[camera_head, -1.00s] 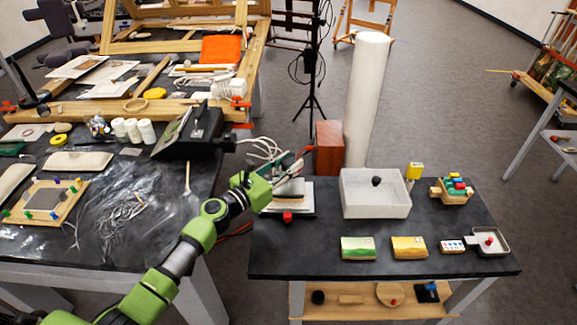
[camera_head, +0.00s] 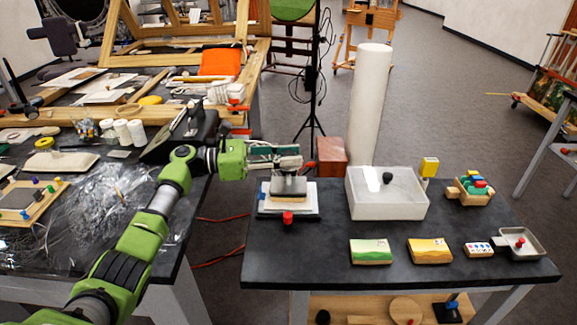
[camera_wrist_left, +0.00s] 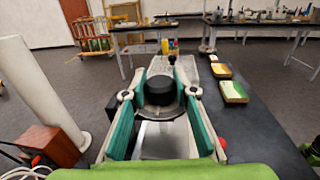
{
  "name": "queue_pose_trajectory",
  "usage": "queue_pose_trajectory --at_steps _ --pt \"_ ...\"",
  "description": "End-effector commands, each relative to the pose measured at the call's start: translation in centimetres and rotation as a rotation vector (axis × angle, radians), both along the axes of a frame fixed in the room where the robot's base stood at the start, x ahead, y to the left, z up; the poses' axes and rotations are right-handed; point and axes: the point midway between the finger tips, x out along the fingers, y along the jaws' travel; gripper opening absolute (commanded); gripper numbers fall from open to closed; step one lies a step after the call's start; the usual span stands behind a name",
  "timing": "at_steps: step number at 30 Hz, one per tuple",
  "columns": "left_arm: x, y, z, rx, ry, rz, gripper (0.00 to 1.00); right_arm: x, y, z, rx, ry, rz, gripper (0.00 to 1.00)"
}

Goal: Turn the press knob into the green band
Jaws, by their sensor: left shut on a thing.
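The press (camera_head: 288,187) stands at the left end of the right-hand dark table, a grey plate above pale layers with a red knob (camera_head: 287,217) at its front. My left gripper (camera_head: 297,158) reaches in level from the left above it. In the left wrist view a round black knob (camera_wrist_left: 158,88) sits between my left gripper's green-lined fingers (camera_wrist_left: 160,97), above the grey plate; the gripper is shut on it. In the head view the fingers largely hide this knob. I cannot make out a green band on the press. My right gripper is not in view.
A white box (camera_head: 385,207) stands right of the press, and a reddish-brown block (camera_head: 331,156) and tall white roll (camera_head: 369,105) behind it. Green (camera_head: 370,252) and yellow (camera_head: 430,251) packs lie near the front edge. The tabletop between press and packs is clear.

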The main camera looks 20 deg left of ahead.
Motion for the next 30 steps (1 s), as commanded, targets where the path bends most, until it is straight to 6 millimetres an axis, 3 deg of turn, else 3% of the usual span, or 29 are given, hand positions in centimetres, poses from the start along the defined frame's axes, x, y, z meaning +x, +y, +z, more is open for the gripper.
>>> queue_pose_trajectory --at_steps 18,19,20,30 --pt "0.01 -0.10 0.04 0.000 0.000 -0.034 0.05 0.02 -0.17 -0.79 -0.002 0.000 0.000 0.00" --pt "0.01 -0.10 0.04 0.000 0.000 -0.034 0.34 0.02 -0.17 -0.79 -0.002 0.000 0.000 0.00" --pt "0.02 -0.11 0.04 0.000 0.000 -0.034 0.42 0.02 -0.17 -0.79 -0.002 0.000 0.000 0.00" --pt "-0.01 -0.03 0.00 0.000 0.000 -0.034 0.44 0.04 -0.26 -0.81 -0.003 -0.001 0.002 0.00"
